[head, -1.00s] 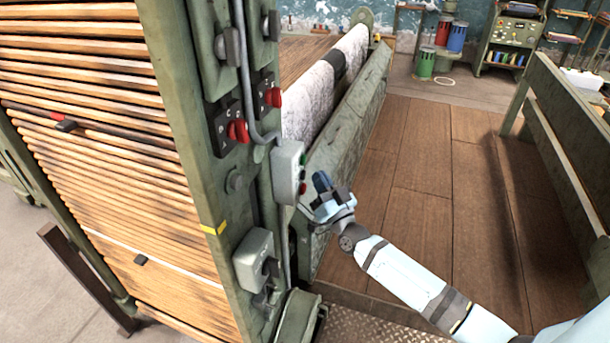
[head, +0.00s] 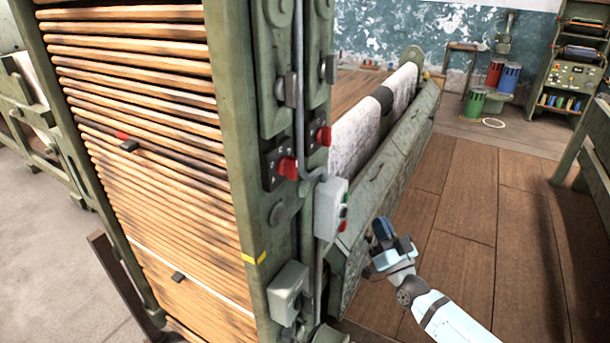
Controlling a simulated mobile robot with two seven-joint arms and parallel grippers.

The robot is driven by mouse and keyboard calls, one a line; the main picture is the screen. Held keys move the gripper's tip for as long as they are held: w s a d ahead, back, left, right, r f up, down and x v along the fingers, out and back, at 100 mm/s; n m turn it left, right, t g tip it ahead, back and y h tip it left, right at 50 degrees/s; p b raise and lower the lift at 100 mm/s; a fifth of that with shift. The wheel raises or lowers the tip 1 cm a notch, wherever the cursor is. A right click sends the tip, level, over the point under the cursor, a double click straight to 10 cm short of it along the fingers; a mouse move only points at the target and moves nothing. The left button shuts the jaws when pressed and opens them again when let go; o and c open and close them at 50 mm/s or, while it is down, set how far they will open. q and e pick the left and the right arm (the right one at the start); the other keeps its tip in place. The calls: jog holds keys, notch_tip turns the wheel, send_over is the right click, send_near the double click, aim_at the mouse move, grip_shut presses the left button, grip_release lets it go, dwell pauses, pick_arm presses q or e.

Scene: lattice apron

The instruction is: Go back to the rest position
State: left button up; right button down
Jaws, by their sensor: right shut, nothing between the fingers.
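My right gripper (head: 388,246) is shut and empty, in the lower middle of the head view. A visible gap in the picture separates the fingers from the box. My right arm comes in from the bottom right. My left gripper is out of view.
A green machine post (head: 255,150) with red rotary switches (head: 288,167) and wooden slats (head: 150,110) fills the left. A grey switch box (head: 288,292) sits low on it. The brown plank floor (head: 480,230) on the right is clear. Coloured canisters (head: 496,72) stand at the back.

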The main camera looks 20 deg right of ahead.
jog(key=s+a+f+n+g+y, duration=0.1)
jog(key=s+a+f+n+g, duration=0.1)
jog(key=s+a+f+g, duration=0.65)
jog(key=s+a+f+n+g+y, duration=0.1)
jog(key=s+a+f+n+g, duration=0.25)
jog(key=s+a+f, duration=0.95)
pick_arm(q)
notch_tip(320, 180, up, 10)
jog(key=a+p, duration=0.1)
jog(key=p, duration=1.1)
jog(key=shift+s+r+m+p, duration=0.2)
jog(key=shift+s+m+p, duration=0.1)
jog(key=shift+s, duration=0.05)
pick_arm(e)
jog(key=s+d+r, duration=0.1)
jog(key=r, duration=0.5)
jog(key=s+d+r, duration=0.2)
jog(key=r, duration=0.4)
jog(key=shift+s+d+g, duration=0.25)
jog(key=shift+s+g, duration=0.05)
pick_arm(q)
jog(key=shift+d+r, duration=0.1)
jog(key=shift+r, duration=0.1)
pick_arm(e)
jog(key=shift+m, duration=0.25)
jog(key=c, duration=1.8)
grip_release()
jog(key=shift+c, duration=0.2)
